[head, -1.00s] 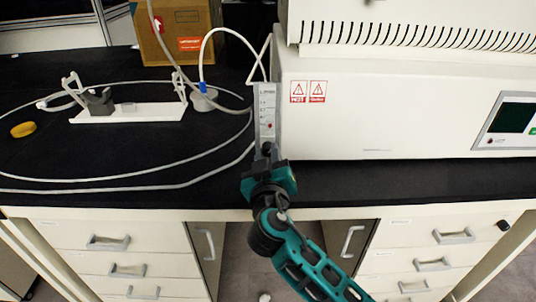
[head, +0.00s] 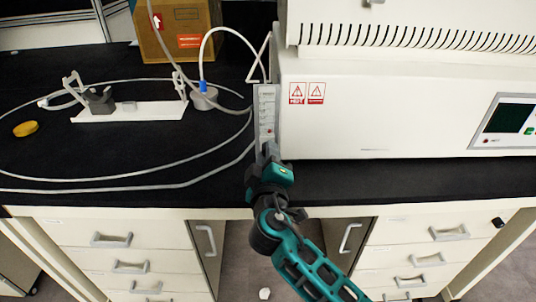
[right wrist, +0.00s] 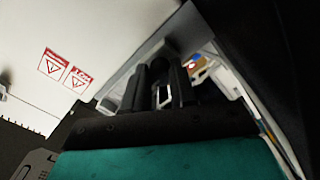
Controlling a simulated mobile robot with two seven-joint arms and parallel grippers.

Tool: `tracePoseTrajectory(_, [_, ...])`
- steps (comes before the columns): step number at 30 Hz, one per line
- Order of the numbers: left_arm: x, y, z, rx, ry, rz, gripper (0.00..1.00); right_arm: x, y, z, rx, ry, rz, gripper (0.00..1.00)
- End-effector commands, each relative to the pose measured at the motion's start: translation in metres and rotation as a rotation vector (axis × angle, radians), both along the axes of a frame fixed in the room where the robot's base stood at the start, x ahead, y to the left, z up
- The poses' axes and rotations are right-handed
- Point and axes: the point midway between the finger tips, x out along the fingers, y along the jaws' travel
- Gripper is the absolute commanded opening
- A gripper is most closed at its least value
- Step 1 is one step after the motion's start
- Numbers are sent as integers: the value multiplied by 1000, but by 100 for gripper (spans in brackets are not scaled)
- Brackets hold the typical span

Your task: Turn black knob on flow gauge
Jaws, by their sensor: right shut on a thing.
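The flow gauge (head: 266,108) is a narrow pale upright panel with a scale, fixed at the left side of the white freeze dryer. My right gripper (head: 268,153) is at the gauge's lower end, shut on the black knob, which its fingers mostly hide in the head view. In the right wrist view the dark fingers of my right gripper (right wrist: 162,90) are close together in front of the gauge. The knob is hard to make out between them. My left gripper is not in view.
The white freeze dryer (head: 400,110) stands to the right of the gauge. A cardboard box (head: 178,30) stands behind. Drawers are below.

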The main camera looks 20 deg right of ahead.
Motion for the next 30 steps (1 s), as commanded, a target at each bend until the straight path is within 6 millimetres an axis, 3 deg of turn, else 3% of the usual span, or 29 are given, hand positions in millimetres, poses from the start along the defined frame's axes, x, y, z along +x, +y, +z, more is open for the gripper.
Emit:
tracePoseTrajectory(12, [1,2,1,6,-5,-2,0,1,0,3,-10,-3,0,0])
tracePoseTrajectory(13, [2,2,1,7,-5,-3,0,1,0,3,-9,-3,0,28])
tracePoseTrajectory(20, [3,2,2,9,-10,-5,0,0,0,1,-9,-1,0,50])
tracePoseTrajectory(30, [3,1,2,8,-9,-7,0,1,-1,1,-7,1,0,52])
